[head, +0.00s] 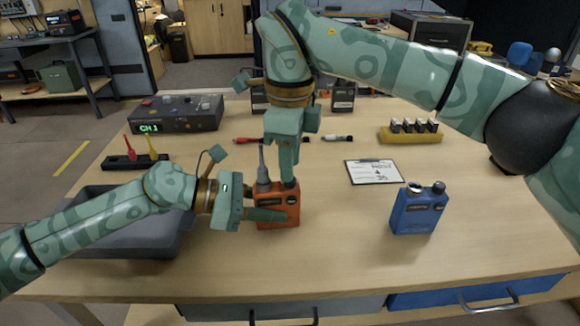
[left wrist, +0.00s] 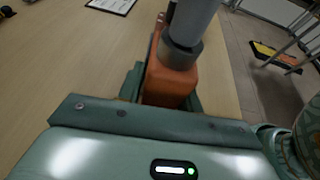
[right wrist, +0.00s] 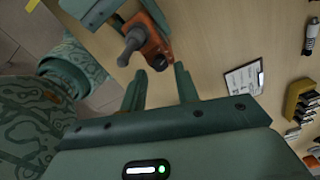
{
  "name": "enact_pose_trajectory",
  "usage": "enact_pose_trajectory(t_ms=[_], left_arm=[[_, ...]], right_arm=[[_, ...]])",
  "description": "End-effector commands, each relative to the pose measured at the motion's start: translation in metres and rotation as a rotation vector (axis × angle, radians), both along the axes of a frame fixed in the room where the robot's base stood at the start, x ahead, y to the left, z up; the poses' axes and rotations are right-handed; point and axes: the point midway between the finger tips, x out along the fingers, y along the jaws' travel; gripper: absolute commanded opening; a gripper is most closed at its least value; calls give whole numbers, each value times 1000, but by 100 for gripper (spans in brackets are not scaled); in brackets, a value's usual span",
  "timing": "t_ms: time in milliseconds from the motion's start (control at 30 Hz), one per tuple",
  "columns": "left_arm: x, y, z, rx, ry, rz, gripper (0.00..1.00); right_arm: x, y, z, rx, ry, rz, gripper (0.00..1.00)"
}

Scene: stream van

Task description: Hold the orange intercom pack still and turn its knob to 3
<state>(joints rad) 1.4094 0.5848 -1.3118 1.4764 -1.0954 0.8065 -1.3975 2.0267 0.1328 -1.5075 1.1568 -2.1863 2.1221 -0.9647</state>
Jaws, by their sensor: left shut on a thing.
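The orange intercom pack (head: 278,213) stands upright near the table's front middle, with a grey antenna on its top left. My left gripper (head: 268,215) comes from the left and is shut on the pack's body. The left wrist view shows the orange pack (left wrist: 168,85) between its fingers, with the antenna (left wrist: 187,35) large in front. My right gripper (head: 288,178) points down over the pack's top. In the right wrist view its fingers are apart, and the dark knob (right wrist: 158,62) shows near and between their tips. The knob's setting cannot be read.
A blue pack (head: 418,210) stands to the right, with a clipboard (head: 375,172) behind it. A grey tray (head: 120,240) lies under my left arm. A CH1 box (head: 178,113), a tool rack (head: 135,160) and a yellow block (head: 410,136) stand farther back.

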Motion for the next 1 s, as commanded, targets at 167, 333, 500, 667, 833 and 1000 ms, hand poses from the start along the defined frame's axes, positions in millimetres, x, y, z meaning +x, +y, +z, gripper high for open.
enact_pose_trajectory(t_ms=[167,333,500,667,833,1000], left_arm=[[0,0,0,0,1,0,6],[0,0,0,0,1,0,6],[0,0,0,0,1,0,6],[0,0,0,0,1,0,6],[0,0,0,0,1,0,6],[0,0,0,0,1,0,6]], right_arm=[[0,0,-18,1,2,1,31],[0,0,-27,2,1,137,31],[1,-1,-26,-1,-2,454,31],[1,-1,-26,0,-1,683,31],[0,0,-26,2,0,766,31],[0,0,-26,3,-1,772,31]])
